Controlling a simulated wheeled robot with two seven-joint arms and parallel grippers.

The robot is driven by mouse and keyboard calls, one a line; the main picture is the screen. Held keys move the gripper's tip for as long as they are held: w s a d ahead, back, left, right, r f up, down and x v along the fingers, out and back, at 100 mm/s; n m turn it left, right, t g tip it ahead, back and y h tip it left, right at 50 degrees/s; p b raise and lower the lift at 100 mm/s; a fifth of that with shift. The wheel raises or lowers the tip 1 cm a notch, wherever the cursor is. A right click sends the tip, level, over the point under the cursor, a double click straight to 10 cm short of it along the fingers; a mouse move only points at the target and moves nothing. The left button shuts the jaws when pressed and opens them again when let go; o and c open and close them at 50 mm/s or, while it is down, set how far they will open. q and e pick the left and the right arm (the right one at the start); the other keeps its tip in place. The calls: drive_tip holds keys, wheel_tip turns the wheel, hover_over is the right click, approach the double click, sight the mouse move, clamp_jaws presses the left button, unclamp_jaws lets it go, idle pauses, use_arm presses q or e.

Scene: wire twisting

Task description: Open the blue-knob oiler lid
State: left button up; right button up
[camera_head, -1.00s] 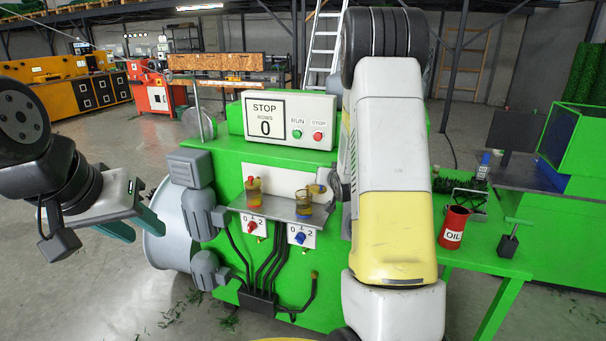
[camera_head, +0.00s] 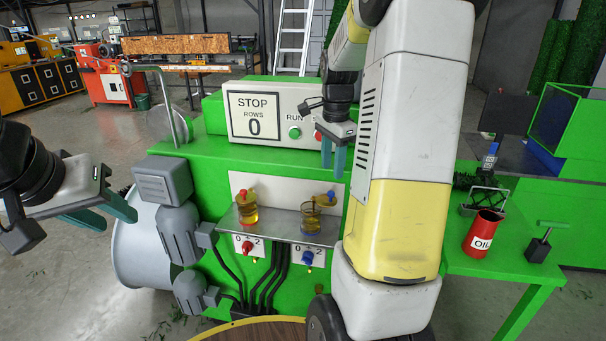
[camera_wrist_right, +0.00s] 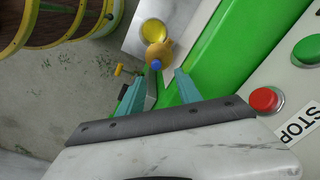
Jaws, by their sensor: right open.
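The blue-knob oiler (camera_head: 310,218) is the right of two glass cups on the grey shelf of the green machine. Its brass lid (camera_head: 325,199) appears swung out to the right of the cup. In the right wrist view the lid (camera_wrist_right: 158,52) sits beside the round yellow cup top (camera_wrist_right: 153,32), with a blue knob (camera_wrist_right: 157,65) on it. My right gripper (camera_head: 333,164) is open and empty above the lid; its fingers (camera_wrist_right: 158,90) frame nothing. My left gripper (camera_head: 105,217) is open and empty, left of the machine.
The red-knob oiler (camera_head: 248,213) stands left on the shelf (camera_head: 280,231). Red (camera_head: 247,248) and blue (camera_head: 307,258) valve knobs sit below. The control box (camera_head: 275,113) is behind my right gripper. A red oil can (camera_head: 481,235) and a brush (camera_head: 541,243) are on the right table.

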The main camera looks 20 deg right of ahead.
sight(331, 192)
drive_tip(key=shift+s+r+m, duration=0.1)
drive_tip(key=shift+r+m, duration=0.05)
drive_tip(key=shift+m, duration=0.15)
drive_tip(key=shift+g, duration=0.3)
wheel_tip(331, 192, down, 8)
drive_tip(key=shift+r, duration=0.15)
clamp_jaws()
